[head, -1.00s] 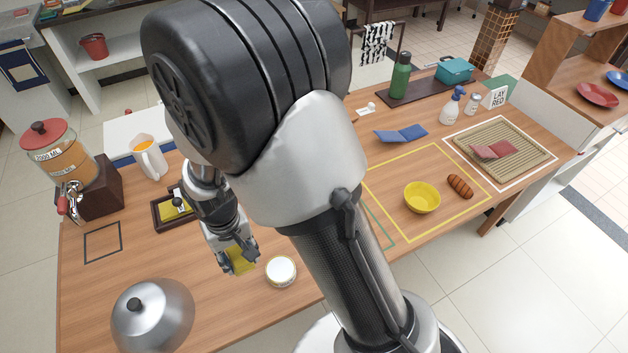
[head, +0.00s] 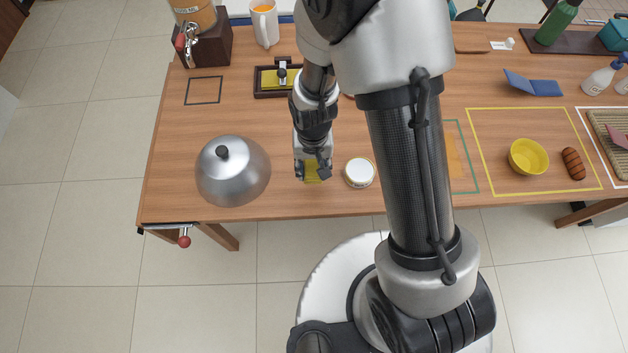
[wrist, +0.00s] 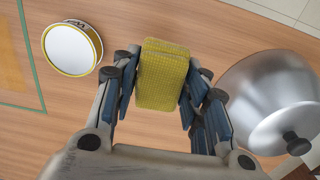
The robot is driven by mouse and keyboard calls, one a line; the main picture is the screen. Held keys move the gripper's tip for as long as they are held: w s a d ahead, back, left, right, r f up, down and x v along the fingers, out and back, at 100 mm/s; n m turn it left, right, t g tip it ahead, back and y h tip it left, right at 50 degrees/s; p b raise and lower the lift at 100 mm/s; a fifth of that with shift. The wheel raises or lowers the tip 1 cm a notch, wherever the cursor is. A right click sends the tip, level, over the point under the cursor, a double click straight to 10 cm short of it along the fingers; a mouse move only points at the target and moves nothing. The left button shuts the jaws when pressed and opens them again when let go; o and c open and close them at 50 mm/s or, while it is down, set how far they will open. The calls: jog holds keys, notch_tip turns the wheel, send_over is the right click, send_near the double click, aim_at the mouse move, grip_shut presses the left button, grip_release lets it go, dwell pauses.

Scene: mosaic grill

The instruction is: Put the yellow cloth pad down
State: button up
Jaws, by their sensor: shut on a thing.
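The yellow cloth pad (wrist: 162,75) is between the fingers of my gripper (wrist: 165,88), which is shut on it. In the head view the pad (head: 312,171) shows below my gripper (head: 312,168), close over the front part of the wooden table (head: 290,202). I cannot tell whether the pad touches the table. A white round tin (head: 360,172) stands just right of the pad, and a silver dome lid (head: 232,172) lies to its left.
A dark tray (head: 265,94) with another yellow pad stands farther back. A black outlined square (head: 204,90) at back left is empty. A yellow bowl (head: 528,156) and a brown roll (head: 573,163) are inside a yellow outline at right. Bare wood lies behind my gripper.

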notch_tip(320, 180, down, 8)
jog(key=shift+f+b, duration=0.15)
jog(key=shift+b, duration=0.95)
jog(key=shift+f, duration=0.2)
jog(key=o, duration=1)
